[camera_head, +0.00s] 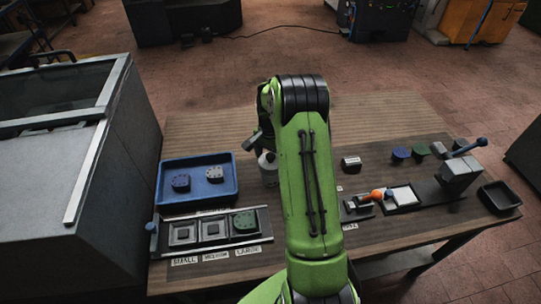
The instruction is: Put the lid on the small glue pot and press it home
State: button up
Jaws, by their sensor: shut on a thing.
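My green arm reaches over the middle of the table and hides my gripper and whatever it holds. A pale grey upright container (268,172) shows at the left edge of the arm, partly covered; it may be the glue pot, but I cannot make out its top or a lid. A grey part of my wrist shows just above and left of it. I cannot tell whether anything touches the container.
A blue tray (163,191) with two studded pieces lies left, behind a rack (262,240) labelled small, medium and large. At right are a lever press (460,172), an orange-handled tool (377,194), a black-and-white block (351,164), blue (401,154) and green discs (420,150), and a black tray (500,197).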

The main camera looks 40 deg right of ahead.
aim_at(271, 164)
jog(key=shift+f, duration=0.1)
dwell(0.4)
jog(key=shift+f+b, duration=0.3)
jog(key=shift+b, duration=0.05)
jog(key=shift+f+b, duration=0.35)
jog(key=shift+f, duration=0.15)
jog(key=shift+f+b, duration=0.35)
jog(key=shift+f, duration=0.05)
jog(key=shift+f+b, duration=0.55)
jog(key=shift+f, duration=0.2)
dwell(1.4)
jog(key=o, duration=0.6)
jog(key=shift+o, duration=0.2)
